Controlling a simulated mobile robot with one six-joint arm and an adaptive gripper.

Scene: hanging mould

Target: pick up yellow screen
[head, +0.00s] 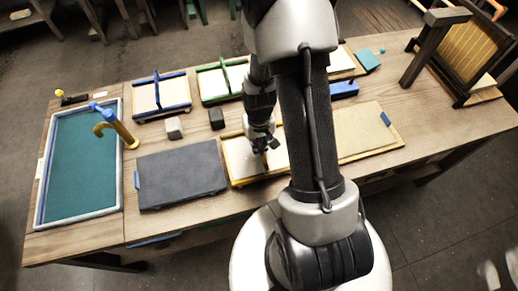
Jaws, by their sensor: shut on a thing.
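The yellow screen (240,161), a white panel in a yellow frame, lies at the front middle of the wooden table in the head view. My gripper (264,151) is over its middle, pointing down, and is shut on a yellow upright part of it. My arm hides the screen's right side. The screen looks flat and close to the table; I cannot tell whether it is touching the surface.
A dark grey panel (180,173) lies left of the screen, and a tan board (362,131) lies right. Behind are the blue screen (147,98), the green screen (211,84), a light block (174,127) and a black block (217,118). A teal-floored basin (80,165) is far left.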

